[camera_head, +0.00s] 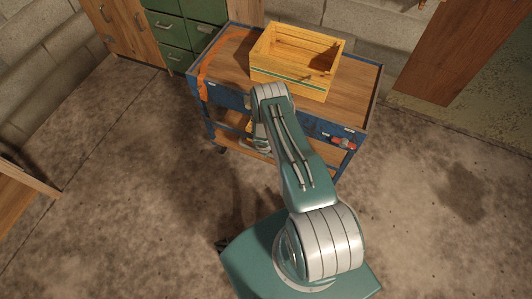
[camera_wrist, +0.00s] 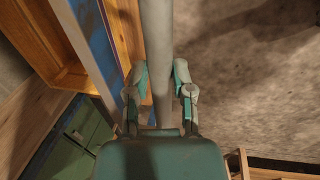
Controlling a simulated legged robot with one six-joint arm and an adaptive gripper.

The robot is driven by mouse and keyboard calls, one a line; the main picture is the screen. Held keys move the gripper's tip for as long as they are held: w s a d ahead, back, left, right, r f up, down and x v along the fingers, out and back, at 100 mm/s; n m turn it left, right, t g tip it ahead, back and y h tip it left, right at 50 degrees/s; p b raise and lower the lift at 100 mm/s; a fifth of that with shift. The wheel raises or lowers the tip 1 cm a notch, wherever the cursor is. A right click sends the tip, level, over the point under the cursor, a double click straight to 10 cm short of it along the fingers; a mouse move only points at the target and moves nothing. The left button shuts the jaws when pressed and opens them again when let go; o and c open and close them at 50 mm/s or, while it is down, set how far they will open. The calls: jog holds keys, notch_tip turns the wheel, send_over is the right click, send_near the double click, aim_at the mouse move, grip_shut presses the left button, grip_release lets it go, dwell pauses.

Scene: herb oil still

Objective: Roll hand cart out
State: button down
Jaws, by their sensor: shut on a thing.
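The hand cart (camera_head: 355,90) stands near the back wall, with a wooden top, blue metal sides and a lower wooden shelf. My arm reaches over to its near side in the head view, and the arm hides most of the gripper there. In the wrist view my gripper (camera_wrist: 163,75) is shut on a round grey bar (camera_wrist: 157,30), one finger on each side. The bar runs beside the cart's blue side (camera_wrist: 88,35) and looks like its handle; the head view does not show how it joins the cart.
A yellow wooden crate (camera_head: 290,87) sits on the cart top. An orange strap (camera_head: 205,75) hangs at its left and a red-handled tool (camera_head: 343,143) at the front right. Green drawers (camera_head: 172,30) stand behind left; a wooden panel (camera_head: 465,45) is behind right. Near floor (camera_head: 130,200) is clear.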

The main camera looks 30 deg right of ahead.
jog(key=shift+c, duration=2.4)
grip_release()
jog(key=shift+s+a+f, duration=0.15)
jog(key=shift+s+a, duration=0.05)
jog(key=shift+s, duration=0.1)
jog(key=shift+a, duration=0.1)
jog(key=shift+w, duration=0.1)
jog(key=shift+r, duration=0.55)
notch_tip(320, 180, up, 11)
jog(key=s+a, duration=0.1)
jog(key=shift+s+a, duration=0.15)
jog(key=shift+a, duration=0.25)
jog(key=shift+f, duration=0.15)
